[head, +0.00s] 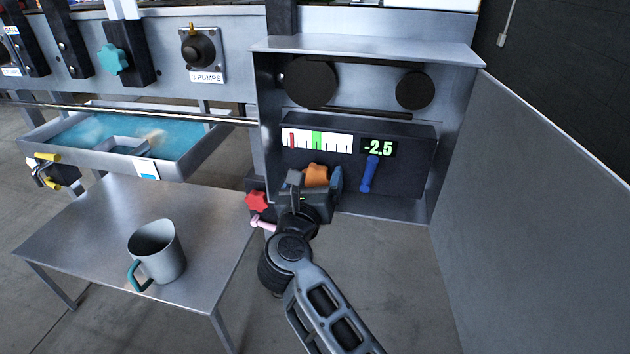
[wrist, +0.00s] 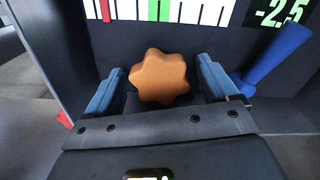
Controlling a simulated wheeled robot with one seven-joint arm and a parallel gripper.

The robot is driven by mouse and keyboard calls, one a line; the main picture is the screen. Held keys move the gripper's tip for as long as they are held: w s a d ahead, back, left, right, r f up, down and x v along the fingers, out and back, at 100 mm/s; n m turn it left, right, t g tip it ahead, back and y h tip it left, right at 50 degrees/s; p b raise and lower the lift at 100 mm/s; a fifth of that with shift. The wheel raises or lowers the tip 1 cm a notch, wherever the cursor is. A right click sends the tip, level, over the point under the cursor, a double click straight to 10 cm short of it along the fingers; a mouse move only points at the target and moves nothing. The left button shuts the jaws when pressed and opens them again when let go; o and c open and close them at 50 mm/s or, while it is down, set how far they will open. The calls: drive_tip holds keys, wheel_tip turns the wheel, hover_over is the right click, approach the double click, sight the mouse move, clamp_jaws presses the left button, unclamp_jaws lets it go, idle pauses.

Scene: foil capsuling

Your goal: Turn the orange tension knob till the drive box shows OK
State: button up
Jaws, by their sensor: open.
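The orange tension knob (head: 316,176) is on the front panel of the drive box (head: 405,180). In the wrist view the lobed knob (wrist: 160,76) lies between the two blue fingertips of my gripper (wrist: 162,88), with a gap on each side. My gripper (head: 314,184) is open in front of the knob and hides part of it in the head view. The display (head: 378,148) reads -2.5 in green. The scale (head: 317,140) beside it has a green band near the middle and a red mark left of it.
A blue lever (head: 370,174) is right of the knob, close to my right finger in the wrist view. A red knob (head: 257,201) is at lower left. The open door (head: 550,190) stands at right. A grey jug (head: 156,252) stands on the metal table (head: 90,225).

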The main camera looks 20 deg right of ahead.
drive_tip(key=c, duration=1)
drive_tip(key=shift+r+n+p, duration=0.25)
drive_tip(key=shift+n+p, duration=0.25)
drive_tip(key=shift+p, duration=0.45)
drive_tip(key=n+p, duration=0.2)
drive_tip(key=p, duration=0.1)
drive_tip(key=shift+r, duration=0.15)
drive_tip(key=n+p, duration=0.6)
drive_tip(key=p, duration=0.2)
drive_tip(key=n+p, duration=0.4)
drive_tip(key=n, duration=0.2)
drive_tip(key=shift+f+p, duration=0.2)
drive_tip(key=shift+p, duration=0.15)
drive_tip(key=n+p, duration=0.2)
drive_tip(key=n, duration=0.2)
drive_tip(key=shift+f+n+p, duration=0.15)
drive_tip(key=shift+n+p, duration=0.15)
drive_tip(key=shift+p, duration=0.05)
drive_tip(key=shift+f, duration=0.1)
